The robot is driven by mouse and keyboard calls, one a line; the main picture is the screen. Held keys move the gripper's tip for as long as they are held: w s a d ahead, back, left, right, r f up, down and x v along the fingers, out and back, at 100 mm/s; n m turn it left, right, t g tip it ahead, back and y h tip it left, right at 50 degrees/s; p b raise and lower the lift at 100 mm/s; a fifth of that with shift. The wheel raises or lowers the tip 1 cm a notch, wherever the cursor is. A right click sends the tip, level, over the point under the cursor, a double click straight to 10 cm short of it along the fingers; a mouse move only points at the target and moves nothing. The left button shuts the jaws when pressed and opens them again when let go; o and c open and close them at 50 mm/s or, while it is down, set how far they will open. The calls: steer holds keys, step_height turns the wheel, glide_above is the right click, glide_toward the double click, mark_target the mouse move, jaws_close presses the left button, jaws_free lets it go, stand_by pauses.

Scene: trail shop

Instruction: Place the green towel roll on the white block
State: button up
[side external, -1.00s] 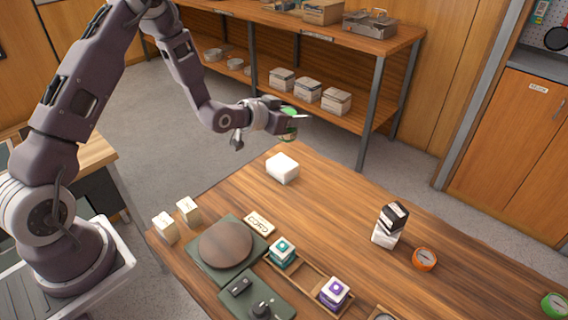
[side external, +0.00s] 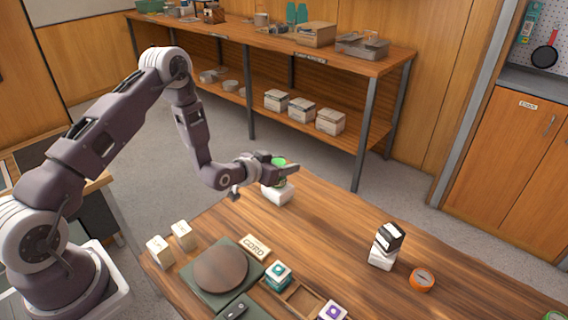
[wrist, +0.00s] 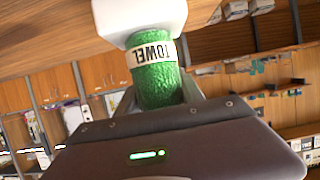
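The green towel roll (side external: 279,161) stands upright between the fingers of my gripper (side external: 280,172), directly over the white block (side external: 277,195) near the table's far edge. In the wrist view, which is upside down, the green towel roll (wrist: 157,72) with its "TOWEL" band sits between the fingers of my gripper (wrist: 158,95). The fingers close in on both sides of it. Its lower end meets the white block (wrist: 145,18) at the top of the picture. I cannot tell whether the block bears its weight.
A black-and-white box stack (side external: 386,246) and an orange tape roll (side external: 422,280) stand to the right. A round brown plate on a green base (side external: 221,268), a CORD sign (side external: 255,247) and two cream boxes (side external: 182,235) are nearer. The table right of the block is clear.

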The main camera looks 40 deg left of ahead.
steer(key=o, duration=0.4)
steer(key=shift+c, duration=0.2)
steer(key=shift+r, duration=0.15)
steer(key=v, duration=1.2)
steer(key=s+d+r+g+y, duration=0.1)
steer(key=s+r+g, duration=0.15)
steer(key=r, duration=0.45)
steer(key=s+d+r+g, duration=0.2)
steer(key=s+r, duration=0.2)
steer(key=r, duration=0.4)
steer(key=s+d+r+g, duration=0.1)
steer(key=s+d+r, duration=0.1)
steer(key=s, duration=0.9)
steer(key=s+d+r+g+h, duration=0.1)
steer(key=s+d+r+g, duration=0.1)
steer(key=s, duration=1)
steer(key=shift+d+r, duration=0.35)
steer(key=shift+r, duration=0.55)
steer(key=shift+g, duration=0.25)
